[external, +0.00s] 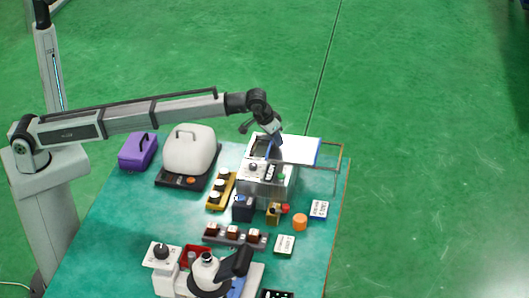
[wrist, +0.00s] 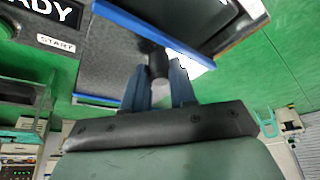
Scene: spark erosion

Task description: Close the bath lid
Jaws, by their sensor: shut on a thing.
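The bath machine (external: 266,188) is a grey box with knobs on its front, near the far right part of the table. Its lid (external: 300,150) is a pale panel with a blue edge, standing open over the back right of the box. In the wrist view the lid's blue edge (wrist: 150,32) crosses the top. My gripper (external: 275,140) is at the left side of the lid. In the wrist view my gripper's blue fingers (wrist: 160,85) are shut on a dark round handle (wrist: 157,62) by that edge. The exact lid angle is hard to tell.
A white domed unit (external: 190,150) and a purple case (external: 138,151) stand left of the machine. A yellow rack (external: 220,190), a dark block (external: 243,208), an orange cylinder (external: 300,222) and a microscope (external: 208,272) are in front. Floor right of the table is clear.

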